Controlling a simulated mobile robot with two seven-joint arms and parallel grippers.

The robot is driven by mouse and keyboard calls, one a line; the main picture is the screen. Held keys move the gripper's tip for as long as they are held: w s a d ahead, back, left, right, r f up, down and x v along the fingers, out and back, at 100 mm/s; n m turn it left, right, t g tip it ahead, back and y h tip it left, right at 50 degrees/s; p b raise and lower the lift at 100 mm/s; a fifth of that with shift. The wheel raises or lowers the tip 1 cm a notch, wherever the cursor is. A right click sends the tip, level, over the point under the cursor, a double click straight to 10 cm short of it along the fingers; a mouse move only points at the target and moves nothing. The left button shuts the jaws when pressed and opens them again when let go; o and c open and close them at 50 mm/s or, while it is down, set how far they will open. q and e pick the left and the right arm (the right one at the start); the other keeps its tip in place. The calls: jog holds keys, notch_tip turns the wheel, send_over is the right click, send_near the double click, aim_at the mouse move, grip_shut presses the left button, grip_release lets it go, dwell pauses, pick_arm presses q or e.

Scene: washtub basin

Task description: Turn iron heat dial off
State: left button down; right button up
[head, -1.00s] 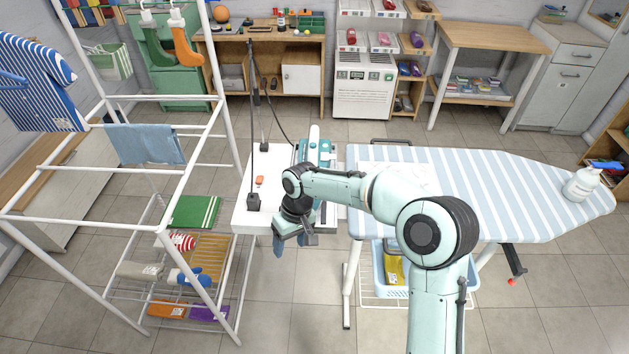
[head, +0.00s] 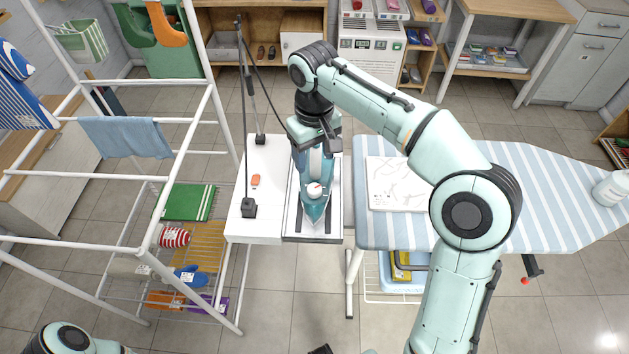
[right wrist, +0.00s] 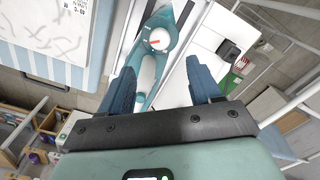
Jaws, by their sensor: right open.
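My right gripper (head: 314,160) is above the rear part of the iron, behind the dial. Its two blue fingers (right wrist: 163,82) are apart, either side of the handle in that view; contact cannot be told.
The striped ironing board (head: 540,190) with a white patterned sheet (head: 395,190) is on the right. A white drying rack (head: 200,125) stands left. Black cord posts (head: 248,207) and a small orange item (head: 256,180) are on the side table.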

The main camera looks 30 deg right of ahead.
aim_at(314, 188)
notch_tip(314, 188, down, 11)
jog(key=shift+r+b, duration=0.1)
jog(key=shift+b, duration=0.85)
pick_arm(q)
jog(key=shift+s+f, duration=0.3)
jog(key=shift+f, duration=0.35)
jog(key=shift+s+f, duration=0.3)
jog(key=shift+f, duration=0.3)
pick_arm(e)
jog(key=c, duration=1)
